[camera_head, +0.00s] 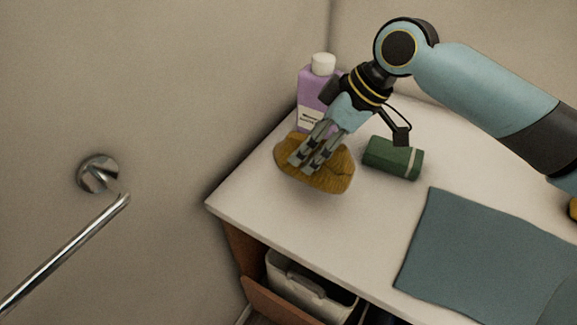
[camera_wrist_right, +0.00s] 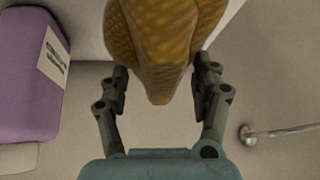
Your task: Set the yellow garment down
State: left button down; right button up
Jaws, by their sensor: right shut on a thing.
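The yellow garment (camera_head: 333,177) is a mustard-brown folded bundle near the left end of the pale counter (camera_head: 240,197). My right gripper (camera_head: 306,163) is shut on it from above. In the right wrist view the garment (camera_wrist_right: 160,45) sits between the two fingers of the gripper (camera_wrist_right: 160,85). Whether the garment touches the counter or hangs just above it I cannot tell. My left gripper is not in view.
A purple bottle with a white cap (camera_head: 318,85) stands behind the gripper, close by. A rolled green cloth (camera_head: 393,158) lies just right of the garment. A blue-grey mat (camera_head: 475,255) covers the front right. A white bin (camera_head: 300,285) stands below the counter.

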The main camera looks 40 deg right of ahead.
aim_at(322, 144)
jog(key=w+a+f, duration=0.2)
jog(key=w+a, duration=0.1)
jog(key=shift+a+f, duration=0.25)
jog(key=shift+f, duration=0.1)
jog(key=shift+s+f+p, duration=0.1)
jog(key=shift+f+p, duration=0.35)
jog(key=shift+f, duration=1.55)
jog(key=o, duration=1.7)
jog(key=v, duration=1.1)
jog(key=shift+s+d+r, duration=0.1)
jog(key=shift+d, duration=0.1)
jog(key=shift+s+r, duration=0.15)
jog(key=shift+r, duration=0.15)
